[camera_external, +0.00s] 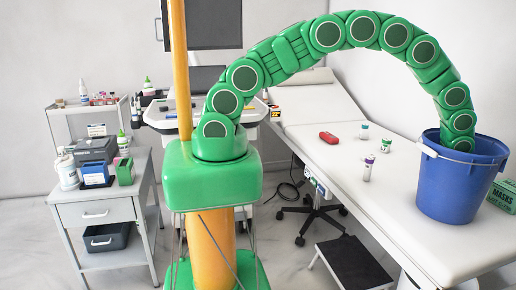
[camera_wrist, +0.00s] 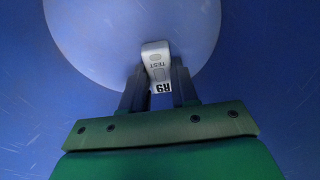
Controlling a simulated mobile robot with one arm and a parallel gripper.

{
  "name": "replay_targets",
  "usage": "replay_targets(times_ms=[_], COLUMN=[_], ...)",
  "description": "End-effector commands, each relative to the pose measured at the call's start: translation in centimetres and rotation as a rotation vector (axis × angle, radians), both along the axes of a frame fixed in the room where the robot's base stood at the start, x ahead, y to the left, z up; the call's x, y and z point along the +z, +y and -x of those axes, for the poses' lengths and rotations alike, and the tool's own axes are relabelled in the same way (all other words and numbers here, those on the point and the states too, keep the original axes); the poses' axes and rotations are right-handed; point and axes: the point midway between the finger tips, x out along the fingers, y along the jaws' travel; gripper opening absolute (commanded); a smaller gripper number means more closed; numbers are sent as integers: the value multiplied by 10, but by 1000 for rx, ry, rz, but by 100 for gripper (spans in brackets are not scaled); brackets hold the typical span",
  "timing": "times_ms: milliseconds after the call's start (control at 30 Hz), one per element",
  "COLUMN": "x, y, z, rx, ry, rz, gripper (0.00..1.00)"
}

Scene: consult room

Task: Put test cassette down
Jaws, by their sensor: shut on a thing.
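I cannot tell whether the cassette touches the bottom. In the external view my arm arches over and its end goes down into the bucket, so the gripper and cassette are hidden there.
The bucket stands on a white exam couch (camera_external: 400,200), with its wall close around my arm. A green masks box (camera_external: 503,196) is right beside it. A red case (camera_external: 328,137) and several small bottles (camera_external: 368,167) stand left. A grey cart (camera_external: 105,205) is far left.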

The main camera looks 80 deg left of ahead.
Motion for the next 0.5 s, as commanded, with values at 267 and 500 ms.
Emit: replay_targets(times_ms=[267, 500], x=[-2, -2], y=[0, 0], z=[0, 0], rx=[0, 0], ry=[1, 1], rz=[-1, -1], gripper=[0, 54])
